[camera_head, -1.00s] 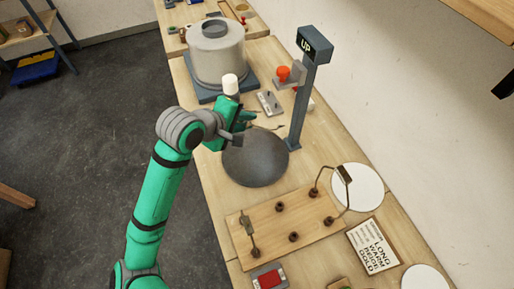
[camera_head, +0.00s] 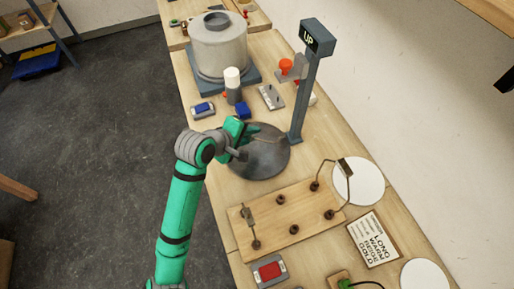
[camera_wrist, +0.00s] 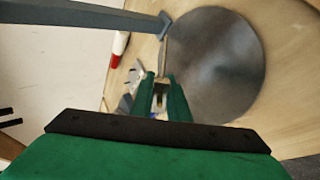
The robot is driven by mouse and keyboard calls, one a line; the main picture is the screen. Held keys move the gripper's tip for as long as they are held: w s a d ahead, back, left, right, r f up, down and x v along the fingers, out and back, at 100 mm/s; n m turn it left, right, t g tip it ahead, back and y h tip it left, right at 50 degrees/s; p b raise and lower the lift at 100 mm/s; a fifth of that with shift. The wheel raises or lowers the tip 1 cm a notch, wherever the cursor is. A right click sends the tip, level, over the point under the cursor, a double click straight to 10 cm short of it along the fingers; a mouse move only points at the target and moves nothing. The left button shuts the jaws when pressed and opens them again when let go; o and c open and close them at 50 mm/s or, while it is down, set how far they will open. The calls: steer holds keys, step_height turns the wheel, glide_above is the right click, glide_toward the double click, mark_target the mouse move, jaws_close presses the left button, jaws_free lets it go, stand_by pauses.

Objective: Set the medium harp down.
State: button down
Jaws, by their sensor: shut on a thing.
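My gripper (camera_head: 250,136) is above the round dark grey disc (camera_head: 262,163), at its far side. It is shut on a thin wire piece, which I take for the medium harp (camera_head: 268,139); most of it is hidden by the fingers. In the wrist view the fingers (camera_wrist: 161,88) close around a narrow tan-grey piece beside the disc (camera_wrist: 215,65). The wooden board (camera_head: 270,217) carries a large wire harp (camera_head: 348,188) at its right and a small one (camera_head: 250,217) at its left. Two dark sockets (camera_head: 280,199) between them stand empty.
A grey post with an "UP" sign (camera_head: 303,85) rises close to the disc's right. A large grey drum (camera_head: 218,50), a white-capped cylinder (camera_head: 232,79) and blue-topped blocks (camera_head: 203,108) stand beyond. A label card (camera_head: 374,240) and white discs (camera_head: 358,181) lie right of the board.

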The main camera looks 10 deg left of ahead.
steer(key=shift+f, duration=0.1)
steer(key=c, duration=1.9)
jaws_free()
steer(key=shift+o, duration=0.2)
steer(key=v, duration=0.8)
steer(key=shift+d, duration=0.1)
step_height(320, 180, up, 8)
steer(key=s+a, duration=0.1)
steer(key=s, duration=0.1)
